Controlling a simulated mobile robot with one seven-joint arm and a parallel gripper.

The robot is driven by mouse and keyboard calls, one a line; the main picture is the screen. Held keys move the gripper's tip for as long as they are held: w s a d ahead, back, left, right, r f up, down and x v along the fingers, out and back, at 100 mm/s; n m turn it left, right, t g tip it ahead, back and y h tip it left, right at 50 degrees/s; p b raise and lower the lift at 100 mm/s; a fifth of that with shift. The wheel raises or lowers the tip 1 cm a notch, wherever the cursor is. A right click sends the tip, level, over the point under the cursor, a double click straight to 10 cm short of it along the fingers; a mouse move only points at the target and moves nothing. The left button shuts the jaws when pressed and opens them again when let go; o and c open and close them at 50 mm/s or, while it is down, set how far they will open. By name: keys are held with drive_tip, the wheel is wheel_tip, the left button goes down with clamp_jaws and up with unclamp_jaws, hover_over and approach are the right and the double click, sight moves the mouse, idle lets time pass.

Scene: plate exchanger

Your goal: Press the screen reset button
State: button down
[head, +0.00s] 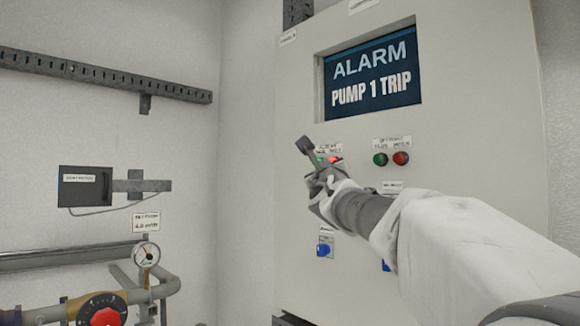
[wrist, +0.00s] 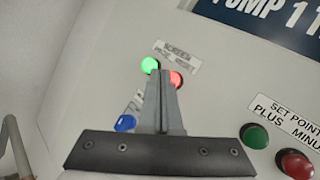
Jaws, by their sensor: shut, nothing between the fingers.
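The control panel (head: 450,150) has a pair of buttons under a label reading SCREEN, with what looks like PAGE and RESET below. The green button (wrist: 150,65) is on the left and the red button (wrist: 176,79) is on the right, under the word RESET. In the head view the red button (head: 335,160) shows just above my gripper (head: 322,172). In the wrist view my gripper (wrist: 162,73) is shut and empty, its fingertips between the two buttons, overlapping the red one's left edge. I cannot tell whether the tips touch the panel.
The screen (head: 372,75) above reads ALARM PUMP 1 TRIP. To the right are a green (head: 380,159) and a red set point button (head: 401,158). A blue knob (head: 324,249) sits below. Pipes with a gauge (head: 146,254) are at the left.

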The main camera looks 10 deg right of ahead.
drive_tip(key=shift+w+d+b, duration=0.25)
drive_tip(key=shift+d+b, duration=0.1)
drive_tip(key=shift+d, duration=0.05)
idle(0.8)
drive_tip(key=shift+a, duration=0.15)
drive_tip(key=shift+s+a+p, duration=0.3)
drive_tip(key=shift+s+a, duration=0.2)
drive_tip(key=shift+a, duration=0.05)
drive_tip(key=s+a+p, duration=0.1)
drive_tip(key=a, duration=0.1)
drive_tip(key=s+a+p, duration=0.1)
drive_tip(key=s+a, duration=0.1)
idle(0.6)
idle(0.6)
